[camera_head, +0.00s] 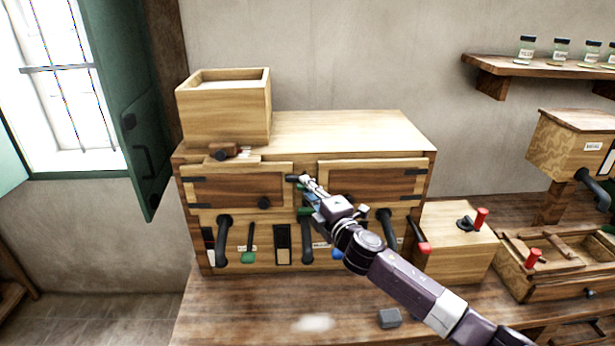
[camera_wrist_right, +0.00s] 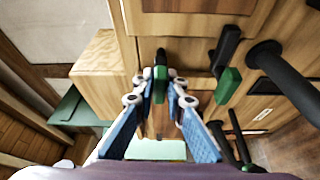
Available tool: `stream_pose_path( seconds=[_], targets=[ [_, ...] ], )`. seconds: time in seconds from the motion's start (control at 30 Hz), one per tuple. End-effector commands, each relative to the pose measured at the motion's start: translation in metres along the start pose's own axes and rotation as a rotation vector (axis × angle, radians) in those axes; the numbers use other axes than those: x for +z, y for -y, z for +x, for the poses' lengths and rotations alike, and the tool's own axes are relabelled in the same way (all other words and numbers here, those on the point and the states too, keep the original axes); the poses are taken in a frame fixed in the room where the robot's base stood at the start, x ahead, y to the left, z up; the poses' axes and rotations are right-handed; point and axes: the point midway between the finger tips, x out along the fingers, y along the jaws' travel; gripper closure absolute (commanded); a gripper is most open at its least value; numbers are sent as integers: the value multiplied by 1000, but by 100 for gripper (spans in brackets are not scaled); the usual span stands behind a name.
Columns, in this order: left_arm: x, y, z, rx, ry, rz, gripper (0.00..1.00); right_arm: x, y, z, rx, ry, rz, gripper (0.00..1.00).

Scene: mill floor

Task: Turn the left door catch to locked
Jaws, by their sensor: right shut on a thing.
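The wooden cabinet (camera_head: 355,128) has a left door (camera_head: 235,185) and a right door (camera_head: 370,182). The left door catch (camera_head: 292,178), a small dark piece, sits at the gap between the doors. My right gripper (camera_head: 307,186) reaches it from the lower right and covers part of it. In the wrist view, the blue-padded fingers of the right gripper (camera_wrist_right: 160,90) are shut on a green grip (camera_wrist_right: 160,75) with a dark end beyond. Another dark catch with a green end (camera_wrist_right: 228,87) is beside it, apart from the fingers. My left gripper is not in view.
Black curved spouts (camera_head: 222,242) and a green lever (camera_head: 248,245) project below the doors. A wooden hopper (camera_head: 225,110) stands on the cabinet. Red-handled boxes (camera_head: 455,250) stand to the right. A grey block (camera_head: 389,318) lies on the bench; the front left bench is mostly clear.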

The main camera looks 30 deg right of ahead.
Motion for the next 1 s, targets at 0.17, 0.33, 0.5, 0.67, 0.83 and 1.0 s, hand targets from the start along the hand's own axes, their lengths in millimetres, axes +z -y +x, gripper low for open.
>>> stream_pose_path(
  seconds=[0.17, 0.33, 0.5, 0.67, 0.83, 1.0],
  targets=[
    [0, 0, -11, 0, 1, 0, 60, 0, 0, 0, -21, 0, -44, 100],
    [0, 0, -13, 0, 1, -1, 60, -1, 2, 0, -28, -1, -61, 100],
    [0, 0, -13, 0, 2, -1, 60, -1, 2, 0, -29, -1, -63, 100],
    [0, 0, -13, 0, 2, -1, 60, -1, 2, 0, -29, -2, -62, 100],
    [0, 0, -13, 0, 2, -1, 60, -1, 2, 0, -28, -1, -61, 73],
    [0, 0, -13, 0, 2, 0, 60, -1, 1, 0, -27, -1, -61, 72]
  ],
)
